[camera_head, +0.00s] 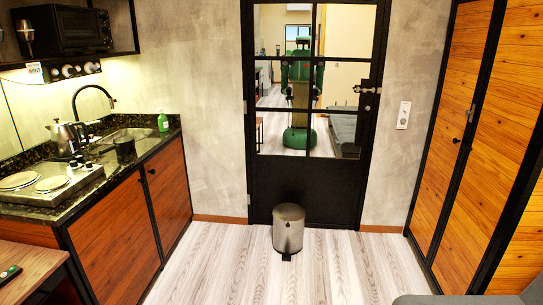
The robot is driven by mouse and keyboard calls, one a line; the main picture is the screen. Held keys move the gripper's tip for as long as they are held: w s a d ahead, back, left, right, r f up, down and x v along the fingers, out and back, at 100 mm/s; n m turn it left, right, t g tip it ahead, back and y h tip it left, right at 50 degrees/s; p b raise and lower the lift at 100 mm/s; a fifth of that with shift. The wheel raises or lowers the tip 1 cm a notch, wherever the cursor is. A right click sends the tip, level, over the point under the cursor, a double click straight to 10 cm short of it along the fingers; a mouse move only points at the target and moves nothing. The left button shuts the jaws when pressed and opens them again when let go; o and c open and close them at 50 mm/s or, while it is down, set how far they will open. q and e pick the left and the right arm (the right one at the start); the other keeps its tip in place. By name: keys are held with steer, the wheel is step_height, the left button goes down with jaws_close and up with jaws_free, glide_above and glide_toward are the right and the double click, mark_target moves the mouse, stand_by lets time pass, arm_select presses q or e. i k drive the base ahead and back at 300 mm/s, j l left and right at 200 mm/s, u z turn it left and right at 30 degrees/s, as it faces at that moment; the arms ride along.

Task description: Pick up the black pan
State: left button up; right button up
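I cannot make out a black pan for certain. A small dark vessel (125,150) stands on the black counter (95,180) at the left, near the sink; it is too small to tell whether it is a pan. A metal kettle (63,138) stands behind the hot plate (48,183), whose two round burners look bare. Neither of my grippers is in view.
A metal bin (289,229) stands on the floor before the black glazed door (310,190). Wooden cabinets (110,235) line the left and tall wooden doors (455,145) the right. A wooden table edge (28,268) is at lower left. The middle floor is clear.

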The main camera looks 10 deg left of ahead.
mark_target(126, 145)
steer(key=i+u, duration=0.1)
steer(key=i, duration=0.5)
steer(key=i+l+u, duration=0.15)
steer(key=i, duration=0.5)
steer(key=i+l+u, duration=0.1)
steer(key=i, duration=0.5)
steer(key=l, duration=0.1)
